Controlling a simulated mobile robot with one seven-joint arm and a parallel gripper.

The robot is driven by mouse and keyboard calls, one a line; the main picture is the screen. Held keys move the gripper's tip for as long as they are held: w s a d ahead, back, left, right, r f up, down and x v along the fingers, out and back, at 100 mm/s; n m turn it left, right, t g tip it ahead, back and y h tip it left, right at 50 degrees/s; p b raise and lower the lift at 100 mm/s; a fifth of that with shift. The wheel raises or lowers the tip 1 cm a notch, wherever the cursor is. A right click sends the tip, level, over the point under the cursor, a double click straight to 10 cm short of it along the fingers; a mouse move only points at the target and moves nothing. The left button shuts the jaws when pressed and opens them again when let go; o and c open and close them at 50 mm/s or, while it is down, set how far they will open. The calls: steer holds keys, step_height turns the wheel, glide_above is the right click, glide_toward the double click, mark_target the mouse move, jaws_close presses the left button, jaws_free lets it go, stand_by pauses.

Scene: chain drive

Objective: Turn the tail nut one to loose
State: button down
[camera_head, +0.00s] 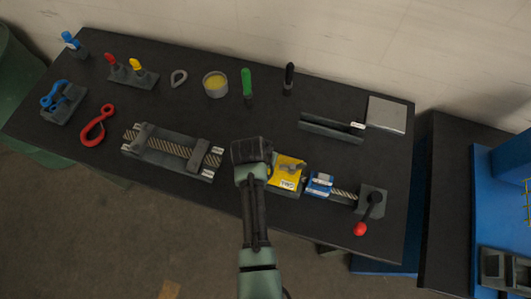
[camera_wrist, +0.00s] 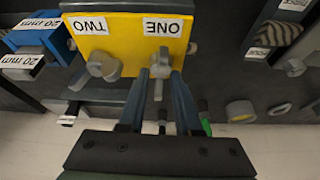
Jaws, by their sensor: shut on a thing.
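The yellow plate (camera_wrist: 128,37) carries two labels, "ONE" and "TWO", upside down in the wrist view. The grey wing nut under "ONE" (camera_wrist: 159,70) is between the fingers of my gripper (camera_wrist: 157,78), which are shut on it. In the head view the yellow plate (camera_head: 287,172) is on the dark table, just right of my gripper (camera_head: 262,165). My wrist hides nut one there.
A blue clamp block (camera_head: 319,184) and a red-knobbed lever (camera_head: 361,228) stand right of the plate. A rope in a grey fixture (camera_head: 172,152) lies to the left. A red hook (camera_head: 97,128), yellow-filled cup (camera_head: 215,84) and green-handled tool (camera_head: 247,85) lie further off.

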steer(key=n+y, duration=0.1)
steer(key=n, duration=0.3)
steer(key=shift+s+n+y+p, duration=0.1)
steer(key=shift+n+y+p, duration=0.2)
steer(key=shift+y, duration=0.1)
steer(key=n+y, duration=0.1)
steer(key=n, duration=0.1)
steer(key=n+b, duration=0.1)
steer(key=n, duration=0.1)
steer(key=shift+f+n+y, duration=0.2)
steer(key=shift+n+y, duration=0.1)
steer(key=shift+y, duration=0.1)
steer(key=n+g+y+b, duration=0.1)
steer(key=n, duration=0.3)
steer(key=shift+b, duration=0.4)
steer(key=shift+s+f+n+g+y+b, duration=0.15)
steer(key=shift+n+g+y+b, duration=0.35)
steer(key=shift+n, duration=0.6)
steer(key=shift+s+n+g+b, duration=0.1)
steer(key=shift+n+g+b, duration=0.2)
steer(key=shift+n+b, duration=0.6)
steer(key=c, duration=0.9)
jaws_free()
steer(key=shift+c, duration=0.2)
steer(key=shift+w+r, duration=0.25)
steer(key=shift+r, duration=0.05)
